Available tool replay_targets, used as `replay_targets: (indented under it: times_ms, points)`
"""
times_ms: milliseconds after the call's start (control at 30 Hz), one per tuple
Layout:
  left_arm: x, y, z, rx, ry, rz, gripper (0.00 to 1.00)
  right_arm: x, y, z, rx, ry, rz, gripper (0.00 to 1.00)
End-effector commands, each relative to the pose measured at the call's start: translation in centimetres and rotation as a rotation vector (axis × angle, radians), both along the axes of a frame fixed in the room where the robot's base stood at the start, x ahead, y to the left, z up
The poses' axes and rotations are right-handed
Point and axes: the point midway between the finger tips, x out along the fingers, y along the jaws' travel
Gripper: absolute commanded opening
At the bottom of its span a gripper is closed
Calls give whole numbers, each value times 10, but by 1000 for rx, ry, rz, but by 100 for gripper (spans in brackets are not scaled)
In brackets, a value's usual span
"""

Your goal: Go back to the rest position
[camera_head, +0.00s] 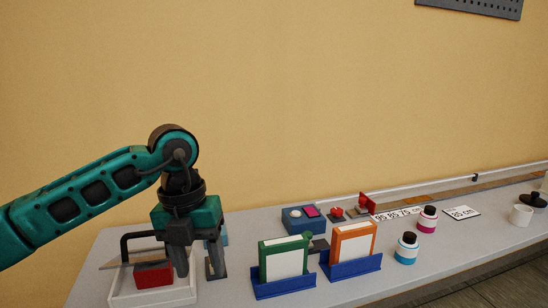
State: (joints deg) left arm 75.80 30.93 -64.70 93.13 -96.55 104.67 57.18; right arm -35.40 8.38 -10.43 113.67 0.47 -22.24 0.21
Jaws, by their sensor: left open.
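My left gripper (198,260) comes in from the left on a teal arm and points down over the left end of the table (240,290). Its fingers are open, above the right part of a white tray (180,297). A red block (153,275) lies in the tray, to the left of the fingers, and looks clear of them. A dark handle and a flat brownish piece show behind the block, partly hidden. My right gripper is not in view.
Green (284,259) and orange (353,243) cartridges stand in blue holders right of the gripper. Behind them is a blue box (303,218) with buttons. Cyan-banded (406,249) and magenta-banded (428,220) bottles stand farther right. The space above the table is free.

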Motion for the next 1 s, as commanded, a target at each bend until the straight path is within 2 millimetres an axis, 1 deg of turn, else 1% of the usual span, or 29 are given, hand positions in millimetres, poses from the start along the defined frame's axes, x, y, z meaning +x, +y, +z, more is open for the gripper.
replay_targets:
  times_ms: [33,100,167,200,267,300,367,400,467,500,533,600,667,700,767,867,900,967,1000]
  points:
    - [-12,-20,-13,-87,47,-43,54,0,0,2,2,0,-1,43]
    - [-25,-45,-22,-214,94,-90,54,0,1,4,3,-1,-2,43]
    - [-38,-66,-27,-331,136,-124,54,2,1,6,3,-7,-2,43]
    - [-47,-81,-29,-416,165,-143,54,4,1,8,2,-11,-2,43]
    - [-61,-103,-29,-556,210,-162,54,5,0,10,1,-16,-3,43]
    - [-70,-117,-27,-658,240,-168,54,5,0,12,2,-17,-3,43]
    - [-84,-138,-20,-823,285,-162,54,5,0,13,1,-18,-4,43]
    - [-91,-150,-13,-940,312,-147,54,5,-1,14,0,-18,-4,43]
    - [-98,-165,-1,-1115,348,-102,54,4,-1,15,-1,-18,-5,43]
    - [-100,-172,8,-1231,367,-60,54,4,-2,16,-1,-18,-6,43]
    - [-100,-175,14,-1314,379,-20,54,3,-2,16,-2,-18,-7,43]
    - [-95,-178,27,-1498,400,93,54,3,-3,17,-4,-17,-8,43]
    - [-86,-175,35,-1639,408,216,54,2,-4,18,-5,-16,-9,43]
    - [-79,-170,38,-1725,411,310,54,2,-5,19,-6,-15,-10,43]
    - [-67,-158,37,-1836,407,465,54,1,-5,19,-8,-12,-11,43]
    - [-45,-131,22,-1972,388,770,54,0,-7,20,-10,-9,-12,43]
    - [-37,-118,11,-2006,378,903,54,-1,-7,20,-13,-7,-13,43]
    - [-28,-96,-12,-2031,356,1114,54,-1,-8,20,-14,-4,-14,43]
    - [-25,-81,-30,-2031,342,1259,54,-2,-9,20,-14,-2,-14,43]
